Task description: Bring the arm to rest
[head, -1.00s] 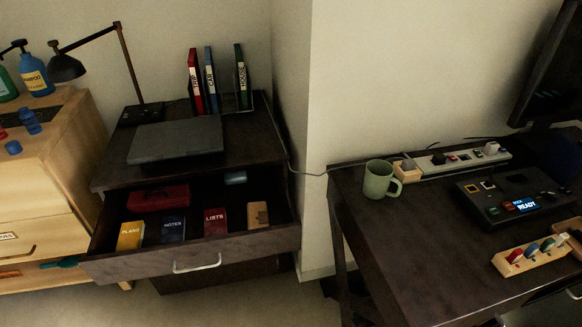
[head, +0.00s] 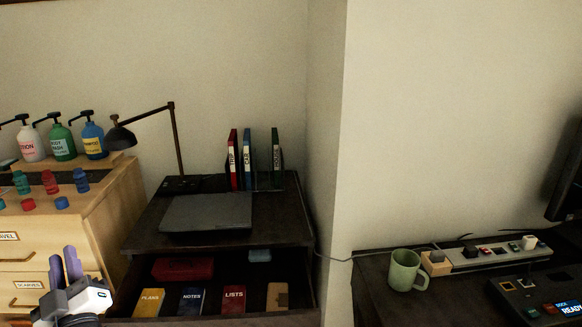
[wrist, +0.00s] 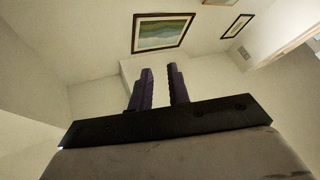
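My gripper (head: 72,264) shows at the lower left of the head view, in front of the light wooden dresser, with its dark purple fingers pointing up. In the wrist view my gripper (wrist: 159,88) has its two fingers apart with a clear gap between them. Nothing is held between the fingers. Behind them in the wrist view are bare wall and a framed picture (wrist: 163,33). The rest of my arm is mostly out of the head view.
The wooden dresser (head: 95,222) carries pump bottles and small coloured bottles. The dark desk's drawer (head: 225,322) stands open with notebooks inside. A laptop (head: 207,212) and lamp (head: 174,140) are on top. A green mug (head: 404,270) stands on the right desk.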

